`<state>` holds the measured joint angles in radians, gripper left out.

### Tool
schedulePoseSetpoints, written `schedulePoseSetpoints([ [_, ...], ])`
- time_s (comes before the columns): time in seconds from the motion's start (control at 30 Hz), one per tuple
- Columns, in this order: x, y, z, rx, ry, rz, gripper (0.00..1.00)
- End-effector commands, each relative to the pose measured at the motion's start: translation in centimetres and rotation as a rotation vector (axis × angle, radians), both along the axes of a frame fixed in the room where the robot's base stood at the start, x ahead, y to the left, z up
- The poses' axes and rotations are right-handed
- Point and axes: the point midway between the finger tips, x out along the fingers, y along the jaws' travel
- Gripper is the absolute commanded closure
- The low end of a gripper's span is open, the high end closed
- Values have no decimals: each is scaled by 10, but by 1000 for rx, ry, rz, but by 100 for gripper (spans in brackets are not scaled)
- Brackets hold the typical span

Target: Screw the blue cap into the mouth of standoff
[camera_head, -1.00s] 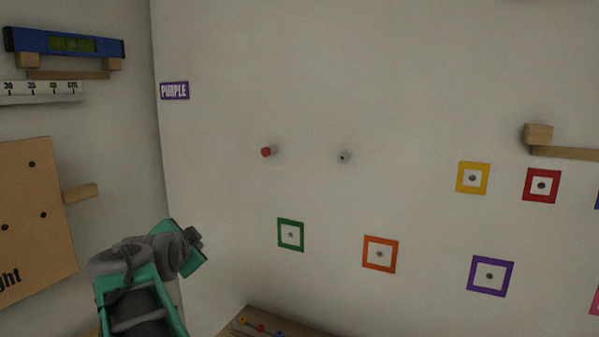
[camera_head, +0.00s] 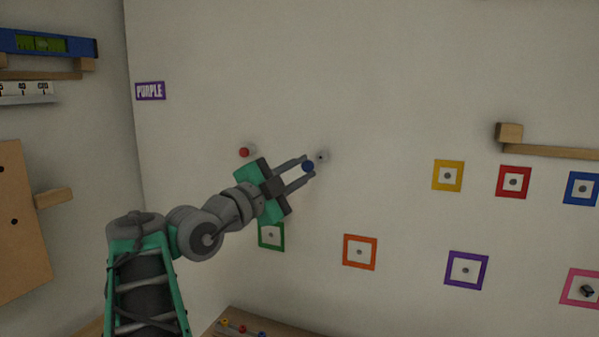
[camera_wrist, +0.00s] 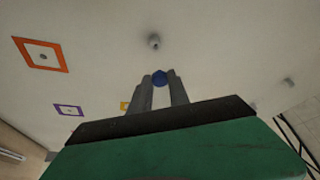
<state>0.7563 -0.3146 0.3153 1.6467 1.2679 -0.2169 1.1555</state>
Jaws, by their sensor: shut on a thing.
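The blue cap (camera_head: 308,166) is held between the fingertips of my gripper (camera_head: 306,167), which is shut on it. The cap also shows between the fingers in the wrist view (camera_wrist: 159,78). The standoff (camera_head: 322,157) is a small grey stub on the wall with a dark mouth, just beyond the cap and slightly up and right of it. In the wrist view the standoff (camera_wrist: 154,41) is above the fingertips, with a visible gap between it and the cap. A second standoff with a red cap (camera_head: 244,152) is to the left.
Coloured square frames surround small holes on the wall, including green (camera_head: 271,236), orange (camera_head: 360,252) and yellow (camera_head: 448,176). A wooden ledge (camera_head: 555,150) juts out at right. A shelf with small coloured pieces (camera_head: 242,329) is low down. The wall around the standoff is clear.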

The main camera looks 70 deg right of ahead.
Motion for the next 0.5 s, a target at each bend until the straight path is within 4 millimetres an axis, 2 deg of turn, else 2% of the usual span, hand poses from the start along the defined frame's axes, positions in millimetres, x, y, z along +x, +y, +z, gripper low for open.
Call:
schedulePoseSetpoints([
  [0.2, 3, -1, -4, 0, 5, -1, 100],
  [0.5, -1, -36, -2, 0, 5, -2, 100],
])
